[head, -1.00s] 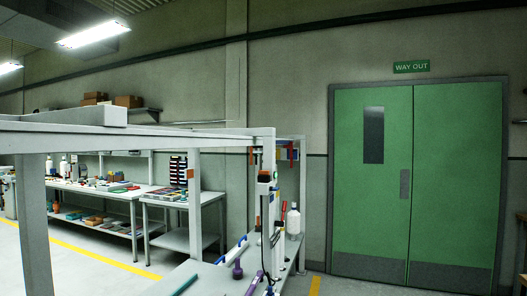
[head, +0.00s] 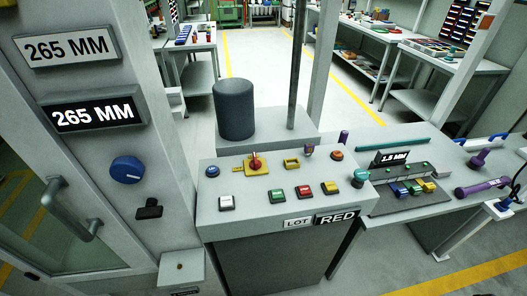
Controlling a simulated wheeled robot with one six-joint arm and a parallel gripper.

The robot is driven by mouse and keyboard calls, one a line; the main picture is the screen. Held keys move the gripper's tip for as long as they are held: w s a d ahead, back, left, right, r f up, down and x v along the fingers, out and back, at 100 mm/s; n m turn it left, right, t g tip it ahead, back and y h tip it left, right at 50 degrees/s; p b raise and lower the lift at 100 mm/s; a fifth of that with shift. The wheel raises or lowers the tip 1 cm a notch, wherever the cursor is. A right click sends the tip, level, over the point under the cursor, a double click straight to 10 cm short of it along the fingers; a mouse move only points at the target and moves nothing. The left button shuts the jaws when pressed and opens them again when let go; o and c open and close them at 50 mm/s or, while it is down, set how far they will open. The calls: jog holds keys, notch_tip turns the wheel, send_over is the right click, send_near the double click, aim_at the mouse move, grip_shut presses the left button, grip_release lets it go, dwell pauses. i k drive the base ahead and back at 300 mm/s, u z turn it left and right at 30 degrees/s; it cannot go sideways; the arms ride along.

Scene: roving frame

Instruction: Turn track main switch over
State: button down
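No label reading "track" or "main switch" can be read. A red rotary knob on a yellow plate (head: 254,163) sits on top of the grey console, towards its back left. A blue rotary knob (head: 127,170) with a pale mark is on the grey cabinet post to the left. Which way either one is set is too small to be sure of. My gripper is not clearly in view.
The console (head: 285,215) carries several coloured buttons and a "LOT RED" sign (head: 337,218). Two "265 MM" displays (head: 92,114) and a door handle (head: 70,210) are at left. A dark cylinder (head: 234,109) stands behind. A bench with purple-handled tools (head: 482,187) is at right.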

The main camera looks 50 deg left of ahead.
aim_at(255, 164)
jog(key=u, duration=2.05)
jog(key=k, duration=0.45)
jog(key=u, duration=0.45)
jog(key=i, duration=0.7)
jog(key=z, duration=0.2)
